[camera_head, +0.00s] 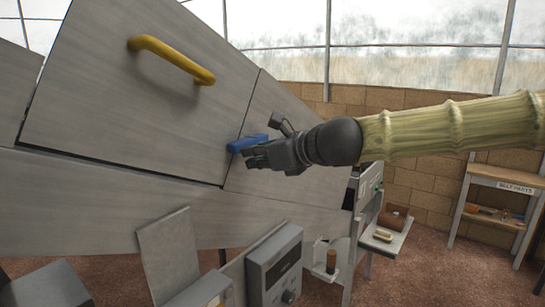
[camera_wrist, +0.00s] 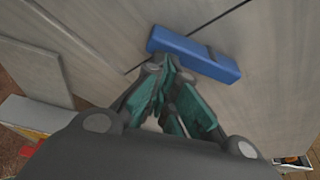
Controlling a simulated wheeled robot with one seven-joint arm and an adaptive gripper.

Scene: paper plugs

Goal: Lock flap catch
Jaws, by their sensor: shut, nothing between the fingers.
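The flap (camera_head: 100,95) is a large grey panel with a yellow bar handle (camera_head: 172,58). The blue catch (camera_head: 248,142) sits by the seam at the flap's right edge. In the wrist view the blue catch (camera_wrist: 195,53) is a long bar lying across a seam, with a dark band on it. My gripper (camera_head: 252,158) is shut and empty. In the wrist view my gripper (camera_wrist: 172,72) has its fingertips at the lower side of the catch; I cannot tell whether they touch it. The gripper hides part of the catch in the head view.
Below the panel stand a grey box with a screen and knob (camera_head: 275,265) and an upright grey plate (camera_head: 168,250). A shelf with a brown box (camera_head: 394,217) and a wooden bench (camera_head: 505,175) are to the right. Red-brown floor (camera_head: 430,275) lies open between them.

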